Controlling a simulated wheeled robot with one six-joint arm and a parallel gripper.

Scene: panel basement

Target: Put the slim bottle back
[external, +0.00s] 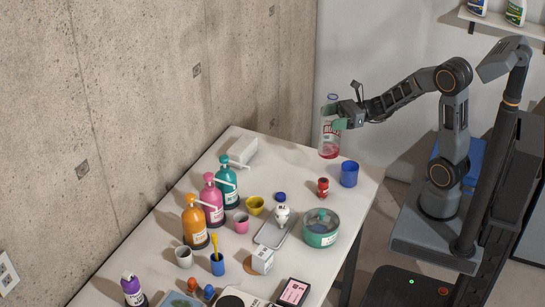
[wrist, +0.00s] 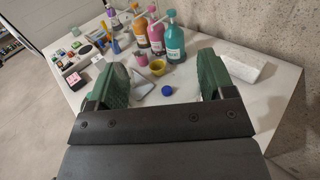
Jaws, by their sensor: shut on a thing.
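My gripper (external: 341,114) is shut on a clear bottle (external: 329,139) with a red-and-white label and red at its bottom. The bottle is upright and appears raised above the far right end of the table, near the blue cup. In the wrist view, the green finger pads of my gripper (wrist: 164,82) stand well apart. The bottle cannot be made out between them there.
A wall shelf (external: 500,22) with spray bottles is at upper right. A concrete wall borders the table.

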